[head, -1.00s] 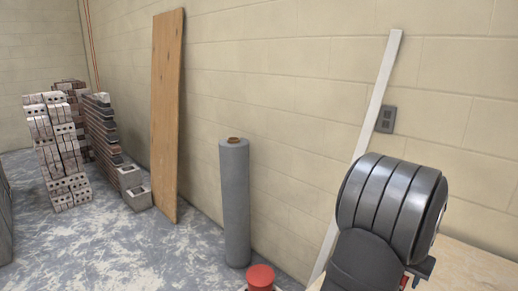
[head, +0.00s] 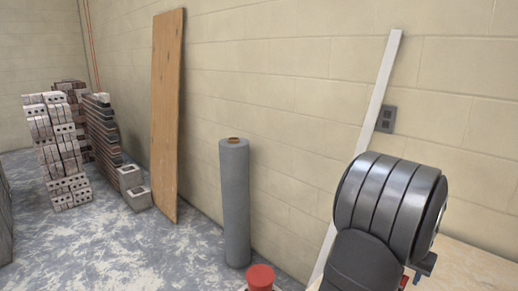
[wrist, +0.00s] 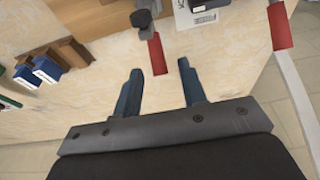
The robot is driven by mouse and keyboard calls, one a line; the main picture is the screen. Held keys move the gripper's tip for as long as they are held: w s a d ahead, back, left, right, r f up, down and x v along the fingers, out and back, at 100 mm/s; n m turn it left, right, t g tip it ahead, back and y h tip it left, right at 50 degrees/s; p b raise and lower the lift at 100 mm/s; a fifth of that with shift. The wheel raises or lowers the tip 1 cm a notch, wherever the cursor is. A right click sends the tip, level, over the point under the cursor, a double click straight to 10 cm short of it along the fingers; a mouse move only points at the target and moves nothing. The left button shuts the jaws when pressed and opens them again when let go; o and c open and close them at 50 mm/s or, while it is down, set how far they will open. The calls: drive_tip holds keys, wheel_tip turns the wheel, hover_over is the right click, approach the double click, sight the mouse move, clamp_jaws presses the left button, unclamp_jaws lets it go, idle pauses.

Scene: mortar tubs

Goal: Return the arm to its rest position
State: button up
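My gripper (wrist: 160,92) shows in the wrist view with its two blue fingers apart and nothing between them. It is above a pale, speckled tabletop (wrist: 200,150).
Blue boxes (wrist: 47,68) are at left. In the head view are a grey roll (head: 234,200), a wooden board (head: 168,120), brick stacks (head: 58,150) and a white plank (head: 372,110).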

wheel_tip(320, 180, up, 5)
drive_tip(key=shift+r, duration=0.2)
wheel_tip(320, 180, down, 8)
drive_tip(key=shift+r, duration=0.2)
drive_tip(key=shift+w+d+x, duration=0.2)
drive_tip(key=shift+x, duration=1.05)
drive_tip(key=shift+w+d+x, duration=0.15)
drive_tip(key=shift+x, duration=1.1)
drive_tip(key=shift+r, duration=0.1)
drive_tip(key=o, duration=1.4)
drive_tip(key=shift+r, duration=0.1)
drive_tip(key=shift+c, duration=0.2)
drive_tip(key=a+r+n+g+y, duration=0.1)
drive_tip(key=a+r+n, duration=0.3)
drive_tip(key=r+n, duration=0.55)
drive_tip(key=a+r+n+g+y, duration=0.1)
drive_tip(key=a+r+n, duration=0.3)
drive_tip(key=r+n, duration=0.55)
drive_tip(key=shift+m, duration=0.5)
wheel_tip(320, 180, down, 9)
drive_tip(key=shift+w+a+f, duration=0.15)
